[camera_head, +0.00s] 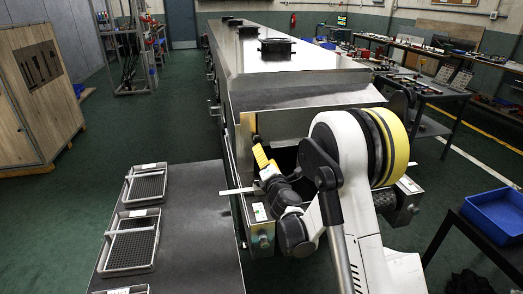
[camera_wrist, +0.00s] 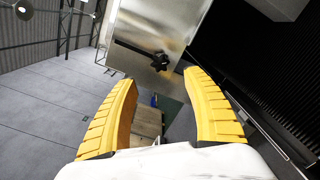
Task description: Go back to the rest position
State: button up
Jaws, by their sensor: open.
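My gripper (camera_head: 262,158) is in front of the open end of the long steel tunnel dryer (camera_head: 300,95), with a yellow finger showing. In the wrist view my gripper (camera_wrist: 162,78) has its two yellow ribbed fingers spread apart, with nothing between them. A metal panel (camera_wrist: 150,25) with a black fitting (camera_wrist: 158,58) shows beyond the fingertips. In the head view my arm hides part of the dryer's opening.
A grey table (camera_head: 195,225) at the lower left bears wire-mesh trays (camera_head: 145,187). A wooden crate (camera_head: 40,95) stands at the left. A blue bin (camera_head: 497,212) sits on a dark table at the right. Green floor is clear left of the dryer.

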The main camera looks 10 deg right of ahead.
jog(key=shift+s, duration=0.55)
jog(key=s+d+r+m+g+h, duration=0.2)
jog(key=s+d+r+m, duration=0.1)
jog(key=s+r+m, duration=0.3)
jog(key=s+d+r+m+g+h, duration=0.25)
jog(key=s+r+m, duration=0.25)
jog(key=s+m, duration=0.35)
jog(key=s+a+f+m+g+y, duration=0.1)
jog(key=s+f+m+g, duration=0.1)
jog(key=s, duration=0.6)
jog(key=s+a+f+m+g+y, duration=0.2)
jog(key=s+m, duration=0.3)
jog(key=s, duration=0.4)
jog(key=s+a+f+m+g+y, duration=0.1)
jog(key=s+a+f+m+g, duration=0.1)
jog(key=s, duration=0.7)
jog(key=shift+s+a+f+m, duration=0.25)
jog(key=shift+f+m, duration=0.25)
jog(key=shift+m, duration=0.25)
